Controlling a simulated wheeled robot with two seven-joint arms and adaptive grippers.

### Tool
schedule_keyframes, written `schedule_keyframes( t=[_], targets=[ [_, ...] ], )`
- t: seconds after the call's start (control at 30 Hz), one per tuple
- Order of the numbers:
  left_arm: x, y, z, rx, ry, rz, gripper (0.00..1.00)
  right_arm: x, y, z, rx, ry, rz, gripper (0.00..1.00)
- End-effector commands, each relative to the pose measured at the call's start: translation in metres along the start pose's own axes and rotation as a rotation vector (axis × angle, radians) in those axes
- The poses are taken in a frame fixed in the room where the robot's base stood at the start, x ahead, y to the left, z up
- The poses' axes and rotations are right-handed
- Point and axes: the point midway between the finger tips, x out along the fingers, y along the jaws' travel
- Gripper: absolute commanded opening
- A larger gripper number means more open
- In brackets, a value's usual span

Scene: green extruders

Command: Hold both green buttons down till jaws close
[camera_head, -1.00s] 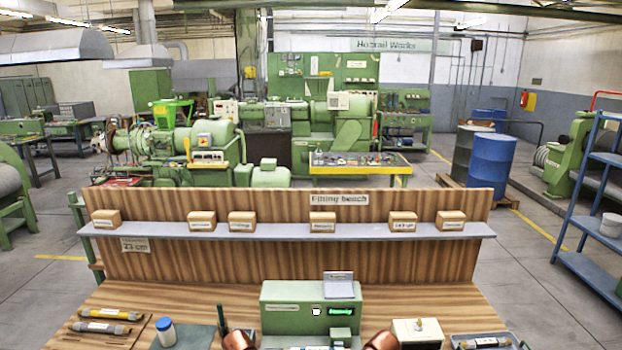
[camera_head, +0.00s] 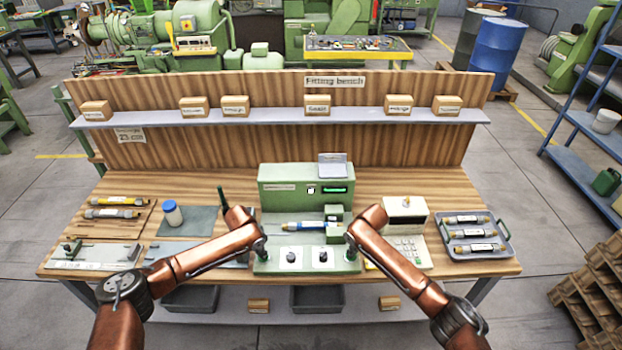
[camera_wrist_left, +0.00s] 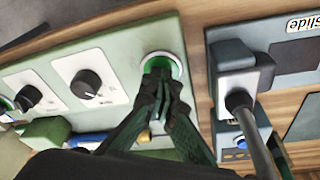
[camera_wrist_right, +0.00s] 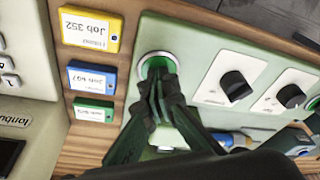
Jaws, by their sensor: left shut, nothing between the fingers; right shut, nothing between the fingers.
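The green machine (camera_head: 275,187) stands mid-bench with a sloped front panel.
Two black knobs (camera_head: 291,257) sit between the buttons. A keypad device (camera_head: 408,230) and a tray of cylinders (camera_head: 476,236) stand right. A shelf (camera_head: 250,117) runs behind.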

Motion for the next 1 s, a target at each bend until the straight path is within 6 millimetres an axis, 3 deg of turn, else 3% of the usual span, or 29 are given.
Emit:
schedule_keyframes(
  t=[0.43, 1.0],
  targets=[
    [0.003, 0.001, 0.003, -0.001, -0.007, 0.001, 0.0, 0.0, -0.001, 0.002, 0.001, -0.007, -0.003, 0.0],
    [0.003, 0.0, 0.003, -0.001, -0.006, 0.001, 0.0, -0.055, 0.0, -0.014, -0.001, -0.001, -0.001, 0.0]
  ],
)
